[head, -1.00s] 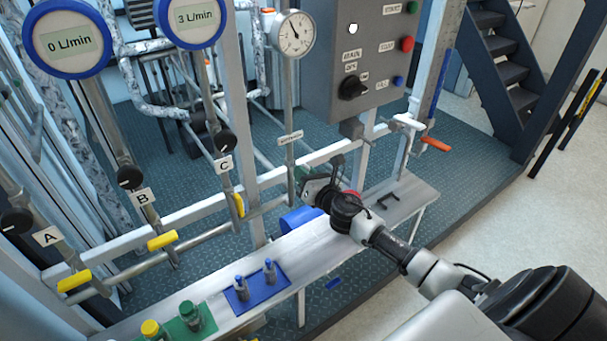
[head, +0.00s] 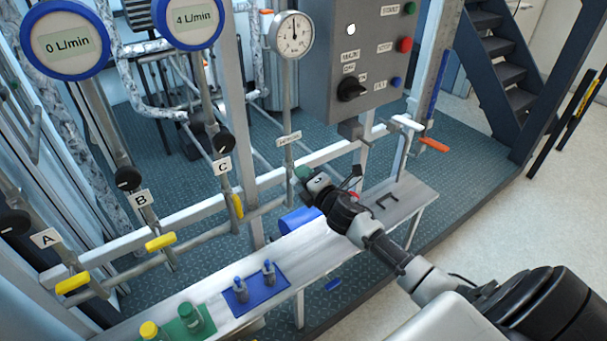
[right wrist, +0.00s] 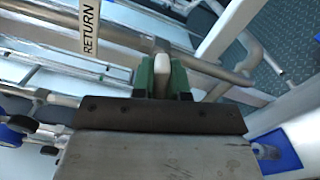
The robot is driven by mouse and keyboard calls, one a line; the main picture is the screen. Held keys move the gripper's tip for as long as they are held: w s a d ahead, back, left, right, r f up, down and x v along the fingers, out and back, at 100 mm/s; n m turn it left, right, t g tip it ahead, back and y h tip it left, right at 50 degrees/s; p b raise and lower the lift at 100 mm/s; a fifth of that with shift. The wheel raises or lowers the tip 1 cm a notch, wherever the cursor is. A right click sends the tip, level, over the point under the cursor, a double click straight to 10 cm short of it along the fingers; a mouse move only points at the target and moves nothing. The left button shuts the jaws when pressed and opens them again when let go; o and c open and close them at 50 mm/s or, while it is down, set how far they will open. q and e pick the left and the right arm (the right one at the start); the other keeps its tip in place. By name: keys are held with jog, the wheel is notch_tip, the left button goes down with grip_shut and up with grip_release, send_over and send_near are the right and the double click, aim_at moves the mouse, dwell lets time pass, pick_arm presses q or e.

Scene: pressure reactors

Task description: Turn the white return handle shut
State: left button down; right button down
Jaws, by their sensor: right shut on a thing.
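The white return handle (right wrist: 162,74) shows in the right wrist view as a pale end between the green fingers of my right gripper (right wrist: 163,80). The gripper is shut on it. A RETURN label (right wrist: 90,30) is on the pipe at the upper left there. In the head view my right gripper (head: 305,175) is at the rail below the pressure gauge's pipe, and the handle is hidden by it. The handle's full angle cannot be told. My left gripper is not in view.
Yellow handles A (head: 73,282), B (head: 160,242) and C (head: 238,207) lie left along the rail. An orange handle (head: 435,145) is right. A bench (head: 340,230) with bottles runs below. A pressure gauge (head: 293,36) and control box (head: 365,60) stand above.

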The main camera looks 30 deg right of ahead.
jog(key=shift+f+m, duration=0.1)
jog(key=shift+m, duration=1.5)
jog(key=c, duration=1.1)
grip_release()
jog(key=shift+c, duration=0.2)
jog(key=shift+s, duration=0.1)
jog(key=shift+s+d+f, duration=0.1)
jog(key=shift+s, duration=0.2)
jog(key=s+b, duration=0.2)
jog(key=s, duration=0.8)
jog(key=shift+d, duration=0.15)
